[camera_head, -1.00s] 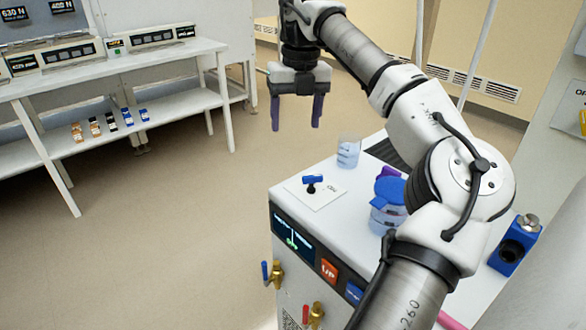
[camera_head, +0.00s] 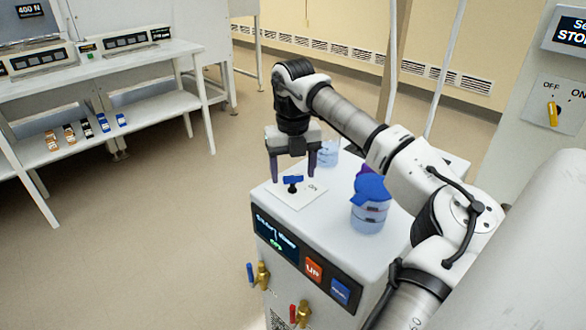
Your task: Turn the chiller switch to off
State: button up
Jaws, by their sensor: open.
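The blue switch (camera_head: 293,180) is a small T-shaped handle on a dark stem. It stands on a white plate (camera_head: 300,197) on top of the white chiller (camera_head: 310,213). Its handle lies roughly left to right in the picture. A small label on the plate, right of the handle, is too small to read surely. My gripper (camera_head: 292,174) points down with its two purple fingers apart, one on each side of the switch in the picture. I cannot tell whether the fingers are around the handle or just behind it. Nothing is held.
A blue-lidded container (camera_head: 370,205) and a clear beaker (camera_head: 328,154) stand on the chiller. Its front has a display (camera_head: 274,238), an orange UP button (camera_head: 313,270), a blue button (camera_head: 340,290) and brass valves (camera_head: 262,275). A yellow OFF/ON switch (camera_head: 552,113) is on the right panel.

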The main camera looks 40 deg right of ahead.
jog(key=shift+f, duration=0.25)
jog(key=shift+c, duration=0.2)
jog(key=c, duration=0.9)
jog(key=shift+c, duration=0.2)
jog(key=shift+r+n, duration=0.1)
jog(key=shift+n, duration=0.2)
jog(key=shift+w+n+p, duration=0.15)
jog(key=shift+n+p, duration=0.2)
jog(key=shift+n, duration=2.15)
jog(key=o, duration=1)
